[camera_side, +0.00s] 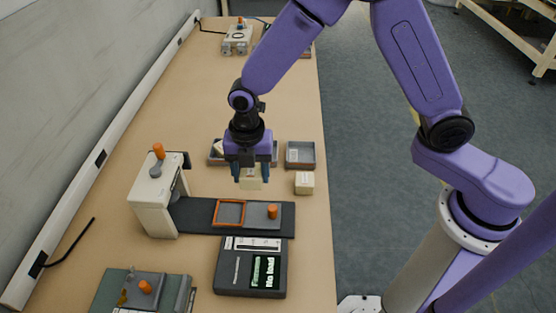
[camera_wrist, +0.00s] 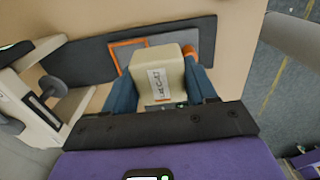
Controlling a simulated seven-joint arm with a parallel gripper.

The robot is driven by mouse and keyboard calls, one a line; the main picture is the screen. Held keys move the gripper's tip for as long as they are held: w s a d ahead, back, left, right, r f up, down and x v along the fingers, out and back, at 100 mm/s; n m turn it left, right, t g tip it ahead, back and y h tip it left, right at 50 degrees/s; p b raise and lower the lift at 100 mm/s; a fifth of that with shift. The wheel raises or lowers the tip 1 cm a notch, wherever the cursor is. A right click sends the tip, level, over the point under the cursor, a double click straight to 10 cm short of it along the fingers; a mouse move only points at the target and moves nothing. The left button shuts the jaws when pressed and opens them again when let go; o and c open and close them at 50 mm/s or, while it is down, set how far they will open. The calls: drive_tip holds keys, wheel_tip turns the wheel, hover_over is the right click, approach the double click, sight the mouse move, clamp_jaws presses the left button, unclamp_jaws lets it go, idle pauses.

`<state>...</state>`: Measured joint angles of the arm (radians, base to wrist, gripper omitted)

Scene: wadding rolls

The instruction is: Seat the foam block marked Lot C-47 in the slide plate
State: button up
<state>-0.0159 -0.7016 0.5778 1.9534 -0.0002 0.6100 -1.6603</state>
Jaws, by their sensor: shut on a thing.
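My gripper (camera_side: 252,180) is shut on a cream foam block (camera_side: 250,184), held above the table behind the dark slide track. In the wrist view the block (camera_wrist: 160,68) sits between my two blue fingers, with a white label facing the camera that seems to read Lot C-47. The slide plate's orange-edged square pocket (camera_side: 231,201) lies on the dark track (camera_side: 195,215) and looks empty. Beside it is a grey part with an orange knob (camera_side: 273,211). In the wrist view the block hides part of the pocket (camera_wrist: 122,44).
A white press-like stand (camera_side: 155,200) rises at the track's left end. Another cream block (camera_side: 304,187) stands on the table at right. Two trays are behind, one empty (camera_side: 301,165). A dark box with a lit display (camera_side: 230,285) is in front. A green fixture (camera_side: 112,290) stands front left.

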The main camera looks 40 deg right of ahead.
approach(230, 213)
drive_tip(key=shift+f, duration=2.15)
drive_tip(key=shift+f, duration=0.9)
drive_tip(key=o, duration=1.3)
drive_tip(key=shift+o, duration=0.2)
wheel_tip(230, 213, up, 8)
idle(0.7)
drive_tip(key=shift+r, duration=0.1)
idle(0.5)
